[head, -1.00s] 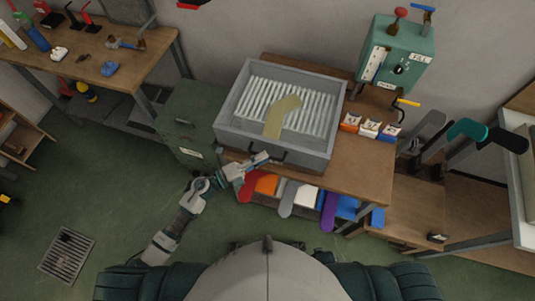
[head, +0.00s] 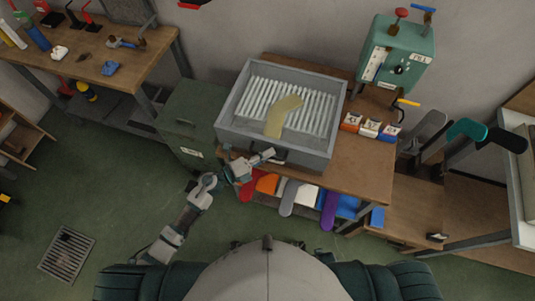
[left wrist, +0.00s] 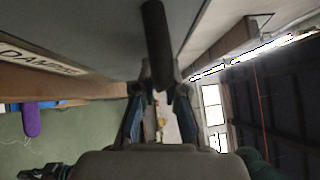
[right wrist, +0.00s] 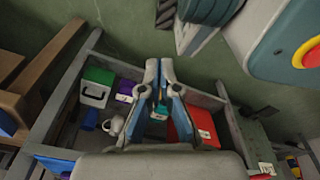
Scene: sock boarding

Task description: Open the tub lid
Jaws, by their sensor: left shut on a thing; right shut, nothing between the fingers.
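The grey tub (head: 225,125) stands on the wooden bench with its ribbed white inside showing from above. An olive sock (head: 283,112) lies inside it. I cannot make out a separate lid. A black bar handle (head: 281,156) is on the tub's front wall. My left gripper (head: 266,155) is at this handle; in the left wrist view, the dark handle (left wrist: 157,40) runs between its fingers, and it is shut on it. My right gripper (right wrist: 156,66) shows only in the right wrist view, shut and empty, above a shelf with several items.
A green machine (head: 398,52) stands at the bench's back right, with small labelled boxes (head: 369,127) before it. Coloured sock shapes (head: 289,197) stick out below the tub. A green cabinet (head: 190,120) is at its left. The floor (head: 110,190) at left is mostly clear.

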